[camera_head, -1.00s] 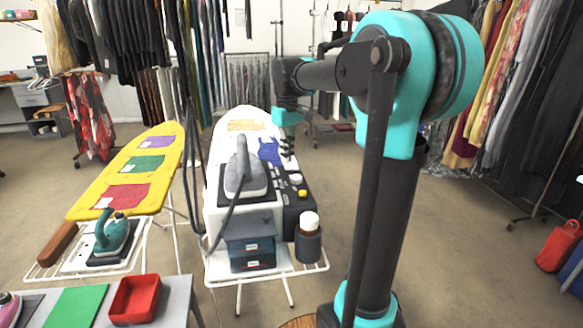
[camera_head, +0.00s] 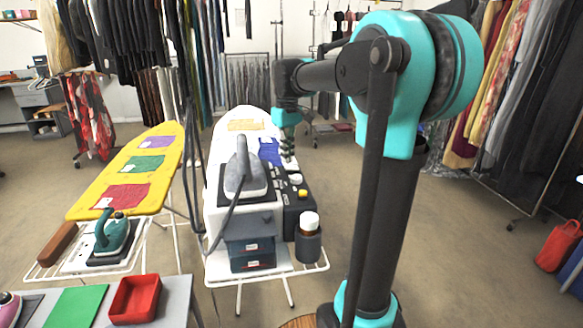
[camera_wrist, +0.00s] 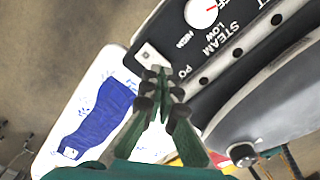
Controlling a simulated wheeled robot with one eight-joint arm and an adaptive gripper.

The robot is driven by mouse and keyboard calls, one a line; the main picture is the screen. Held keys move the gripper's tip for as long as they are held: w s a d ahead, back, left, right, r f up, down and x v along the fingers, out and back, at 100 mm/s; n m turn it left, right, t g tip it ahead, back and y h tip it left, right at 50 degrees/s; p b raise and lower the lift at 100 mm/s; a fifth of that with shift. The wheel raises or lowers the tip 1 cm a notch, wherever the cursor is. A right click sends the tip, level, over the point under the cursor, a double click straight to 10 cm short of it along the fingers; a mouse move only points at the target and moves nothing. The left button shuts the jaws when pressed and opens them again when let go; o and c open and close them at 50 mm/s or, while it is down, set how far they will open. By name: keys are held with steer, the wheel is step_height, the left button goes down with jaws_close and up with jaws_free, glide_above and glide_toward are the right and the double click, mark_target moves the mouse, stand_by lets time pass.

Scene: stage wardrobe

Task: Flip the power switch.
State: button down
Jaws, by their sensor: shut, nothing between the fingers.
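The steam iron station (camera_head: 243,212) stands on the white ironing board with a grey iron (camera_head: 244,177) on top. Its black control panel (camera_head: 292,208) is on the right side. In the wrist view the panel (camera_wrist: 238,48) shows a white dial with a red pointer and the word STEAM. A pale switch plate (camera_wrist: 147,54) lies at the panel's edge near lettering that begins "PO"; the fingertips partly cover it. My gripper (camera_wrist: 159,80) is shut and empty, its tips over or against that plate; contact cannot be told. In the head view my gripper (camera_head: 288,157) points down at the panel's far end.
A brown bottle with a white cap (camera_head: 309,222) sits in a holder at the panel's near end. A blue cloth (camera_head: 269,151) lies on the board beyond. A yellow ironing board (camera_head: 150,160) stands at left. Clothes racks line the back and right.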

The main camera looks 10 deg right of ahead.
mark_target(287, 167)
steer(key=shift+f, duration=0.95)
stand_by(0.5)
steer(key=shift+r, duration=3.5)
